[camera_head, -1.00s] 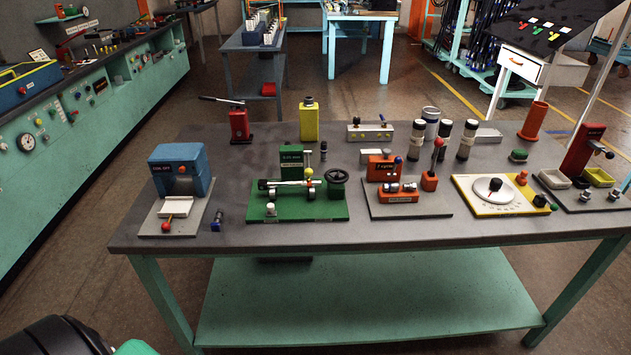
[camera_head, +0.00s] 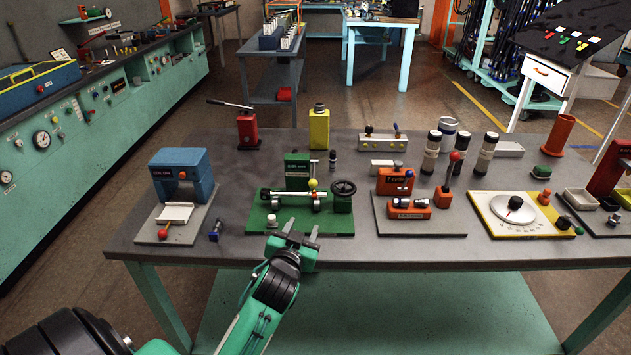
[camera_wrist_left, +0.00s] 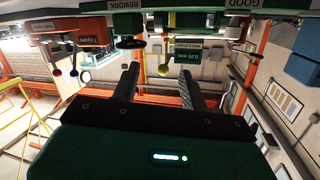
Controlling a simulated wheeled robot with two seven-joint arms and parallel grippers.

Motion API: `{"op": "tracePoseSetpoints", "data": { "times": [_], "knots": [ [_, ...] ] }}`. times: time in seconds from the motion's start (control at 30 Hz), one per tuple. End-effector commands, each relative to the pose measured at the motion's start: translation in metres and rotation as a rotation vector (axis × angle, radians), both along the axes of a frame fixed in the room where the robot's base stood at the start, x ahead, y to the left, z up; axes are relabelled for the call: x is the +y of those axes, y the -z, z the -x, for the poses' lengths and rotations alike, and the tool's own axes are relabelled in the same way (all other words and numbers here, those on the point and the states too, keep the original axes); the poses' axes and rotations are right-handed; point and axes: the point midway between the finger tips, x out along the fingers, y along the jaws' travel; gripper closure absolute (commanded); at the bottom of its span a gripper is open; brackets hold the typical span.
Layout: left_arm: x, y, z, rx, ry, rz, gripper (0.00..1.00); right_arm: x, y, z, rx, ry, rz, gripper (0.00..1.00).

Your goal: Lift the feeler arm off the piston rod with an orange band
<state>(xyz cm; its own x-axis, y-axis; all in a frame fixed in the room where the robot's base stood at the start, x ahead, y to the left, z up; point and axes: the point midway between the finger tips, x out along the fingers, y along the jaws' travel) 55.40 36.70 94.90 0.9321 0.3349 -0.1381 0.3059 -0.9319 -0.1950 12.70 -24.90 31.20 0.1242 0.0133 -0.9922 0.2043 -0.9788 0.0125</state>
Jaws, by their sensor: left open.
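A green gauge fixture (camera_head: 335,222) sits near the table's front edge. A silver piston rod (camera_head: 292,194) lies across its supports. A thin feeler arm with a yellow ball knob (camera_head: 313,184) stands at the rod's right part; I cannot tell whether it touches the rod. My left gripper (camera_head: 303,231) is open and empty, just in front of the fixture at the table edge. My right gripper is not in view.
A black handwheel (camera_head: 343,188) is at the fixture's right. A blue press (camera_head: 181,172) stands to the left, with a small blue part (camera_head: 215,230) beside it. An orange fixture (camera_head: 396,181) with a red-knobbed lever stands to the right.

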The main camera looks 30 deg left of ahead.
Motion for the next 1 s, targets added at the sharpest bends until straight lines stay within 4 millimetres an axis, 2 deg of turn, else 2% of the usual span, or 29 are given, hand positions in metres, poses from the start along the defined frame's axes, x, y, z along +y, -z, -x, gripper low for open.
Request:
{"op": "tracePoseSetpoints", "data": {
  "times": [0.03,0.1,0.2,0.37,0.67,0.8,1.0],
  "knots": [
    [0.005,-0.013,-0.007,-0.047,-0.005,-0.013,0.55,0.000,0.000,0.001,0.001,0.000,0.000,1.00],
    [0.009,-0.026,-0.013,-0.094,-0.007,-0.027,0.55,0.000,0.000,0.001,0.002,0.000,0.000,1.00],
    [0.013,-0.036,-0.019,-0.130,-0.008,-0.040,0.55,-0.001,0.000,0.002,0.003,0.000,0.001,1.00],
    [0.018,-0.038,-0.034,-0.136,-0.007,-0.041,0.55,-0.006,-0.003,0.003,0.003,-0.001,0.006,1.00],
    [0.039,-0.038,-0.090,-0.133,-0.007,-0.044,0.55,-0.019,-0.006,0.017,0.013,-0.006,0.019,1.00],
    [0.047,-0.038,-0.114,-0.133,-0.008,-0.041,0.55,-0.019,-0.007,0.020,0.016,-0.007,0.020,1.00],
    [0.056,-0.036,-0.138,-0.132,-0.007,-0.040,0.55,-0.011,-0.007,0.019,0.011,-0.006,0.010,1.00]
  ]
}}
